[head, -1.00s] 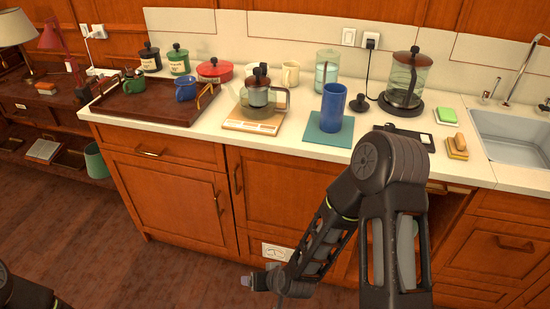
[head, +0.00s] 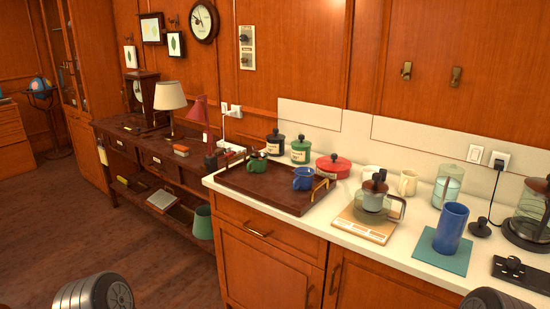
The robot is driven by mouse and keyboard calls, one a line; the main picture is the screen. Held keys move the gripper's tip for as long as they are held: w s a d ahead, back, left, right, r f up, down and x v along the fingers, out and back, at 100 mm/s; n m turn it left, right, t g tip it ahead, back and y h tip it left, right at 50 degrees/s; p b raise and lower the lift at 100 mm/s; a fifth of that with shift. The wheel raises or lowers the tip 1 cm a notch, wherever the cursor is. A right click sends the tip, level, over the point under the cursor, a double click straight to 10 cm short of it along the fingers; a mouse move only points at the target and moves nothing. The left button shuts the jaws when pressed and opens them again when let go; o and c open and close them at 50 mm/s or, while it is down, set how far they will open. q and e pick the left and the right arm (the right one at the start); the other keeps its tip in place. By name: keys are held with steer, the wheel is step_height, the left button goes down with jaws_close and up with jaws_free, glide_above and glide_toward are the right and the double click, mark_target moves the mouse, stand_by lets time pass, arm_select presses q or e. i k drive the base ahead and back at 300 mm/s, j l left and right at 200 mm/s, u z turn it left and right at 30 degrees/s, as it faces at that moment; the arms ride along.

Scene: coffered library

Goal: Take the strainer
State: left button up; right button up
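I cannot make out a strainer in the head view. On the counter, a dark wooden tray (head: 265,193) holds a green mug (head: 257,166) and a blue cup (head: 303,179). A glass pot with a dark lid (head: 372,200) stands on a wooden board (head: 362,224). A blue cylinder (head: 451,228) stands upright on a teal mat (head: 427,248). Only rounded parts of my arms show at the bottom edge. Neither gripper is in view.
Black and green canisters, a red lidded pot (head: 333,166) and a cream mug (head: 408,183) stand along the back of the counter. A dark side table with a lamp (head: 170,97) is at left. The wooden floor (head: 70,225) at left is clear.

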mark_target(257, 155)
steer(key=i+j+z, duration=0.1)
steer(key=z, duration=0.3)
steer(key=j+z, duration=0.35)
steer(key=i+j+z, duration=0.1)
steer(key=z, duration=0.3)
steer(key=i+j+z, duration=0.1)
steer(key=j+z, duration=0.15)
steer(key=j, duration=1.1)
steer(key=j+z, duration=0.3)
steer(key=j, duration=1)
